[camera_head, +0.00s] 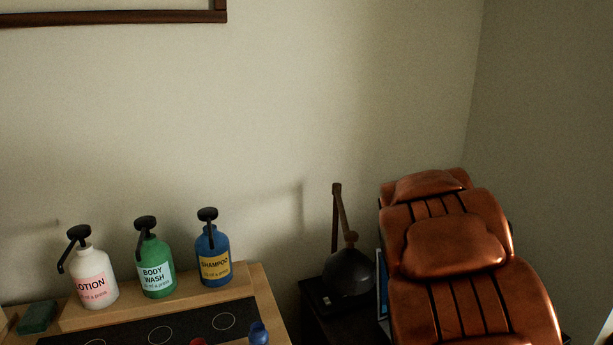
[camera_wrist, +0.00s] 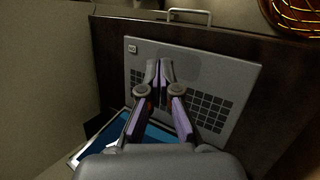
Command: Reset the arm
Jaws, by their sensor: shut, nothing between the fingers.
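My gripper (camera_wrist: 158,68) shows in the wrist view. Its two fingers meet at the tips, with nothing between them. Behind the fingers is an open laptop, with its grey keyboard half (camera_wrist: 225,82) in the middle of the picture and its blue screen (camera_wrist: 158,134) at the lower left, partly hidden by my gripper. I cannot tell how far the fingertips are from the laptop. The head view does not show my gripper or arm.
In the head view, lotion (camera_head: 94,277), body wash (camera_head: 156,266) and shampoo (camera_head: 212,257) pump bottles stand on a wooden surface. A dark lamp (camera_head: 348,273) stands beside a brown leather recliner (camera_head: 455,247). In the wrist view, a dark surface (camera_wrist: 280,120) lies around the laptop, with a metal handle (camera_wrist: 190,12) beyond.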

